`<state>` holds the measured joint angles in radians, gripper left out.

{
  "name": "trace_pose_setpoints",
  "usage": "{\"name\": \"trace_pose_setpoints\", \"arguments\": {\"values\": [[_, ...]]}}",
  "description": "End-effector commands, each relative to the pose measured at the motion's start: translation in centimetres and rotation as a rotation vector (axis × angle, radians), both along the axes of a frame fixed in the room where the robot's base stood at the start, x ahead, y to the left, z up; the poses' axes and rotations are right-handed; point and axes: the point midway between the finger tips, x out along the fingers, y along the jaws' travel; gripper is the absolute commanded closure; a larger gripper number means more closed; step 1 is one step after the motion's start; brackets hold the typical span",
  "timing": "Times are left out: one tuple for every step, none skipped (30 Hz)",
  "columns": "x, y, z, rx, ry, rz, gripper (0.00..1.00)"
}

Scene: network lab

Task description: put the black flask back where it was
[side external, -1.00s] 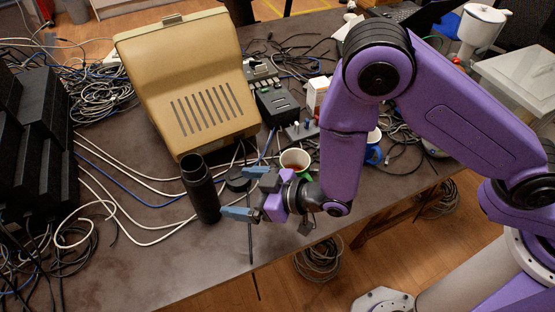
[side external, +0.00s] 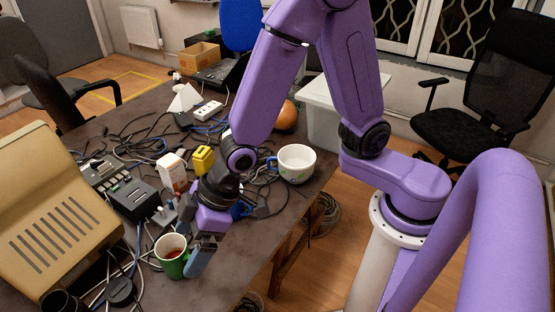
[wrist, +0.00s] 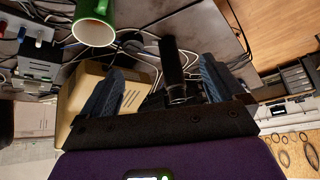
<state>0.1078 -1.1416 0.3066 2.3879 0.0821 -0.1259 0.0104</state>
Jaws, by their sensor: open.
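The black flask (side external: 62,302) shows only its open top at the lower left edge of the side view; the rest is cut off. In the wrist view the flask (wrist: 172,62) stands ahead of my gripper, in the gap between the fingers and apart from them. My gripper (side external: 195,235) is open and empty, beside the green mug (side external: 172,262) in the side view, with one finger in front of the mug's right side. In the wrist view my gripper (wrist: 158,88) shows both blue-grey fingers spread wide.
The green mug has reddish-brown contents. A beige slotted casing (side external: 55,225) stands at left. A white box (side external: 172,172), a yellow block (side external: 203,159), a white patterned mug (side external: 297,163) and many cables crowd the table (side external: 240,262). The table's front right part is mostly clear.

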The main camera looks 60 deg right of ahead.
Motion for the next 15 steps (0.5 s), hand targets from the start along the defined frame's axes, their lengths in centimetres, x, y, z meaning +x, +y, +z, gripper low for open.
{"name": "trace_pose_setpoints", "arguments": {"values": [[-0.9,-1.8,1.0,-0.027,0.019,0.013,0.04],[-1.6,-2.9,1.4,-0.050,0.034,0.022,0.04],[-2.5,-4.4,1.9,-0.081,0.053,0.035,0.04],[-3.2,-5.5,2.3,-0.104,0.066,0.043,0.04],[-3.9,-6.7,2.8,-0.127,0.080,0.052,0.04],[-4.9,-8.3,3.3,-0.159,0.097,0.063,0.04],[-5.7,-9.5,3.7,-0.183,0.111,0.071,0.04],[-6.5,-10.7,4.1,-0.208,0.124,0.079,0.04],[-7.6,-12.4,4.6,-0.241,0.140,0.090,0.04],[-8.4,-13.6,5.0,-0.264,0.151,0.099,0.04],[-9.2,-14.8,5.4,-0.288,0.163,0.107,0.04],[-10.3,-16.4,5.8,-0.319,0.177,0.114,0.04],[-11.0,-17.5,6.1,-0.342,0.188,0.121,0.04],[-11.7,-18.5,6.4,-0.361,0.196,0.126,0.04],[-12.6,-19.8,6.8,-0.387,0.208,0.133,0.04]]}}
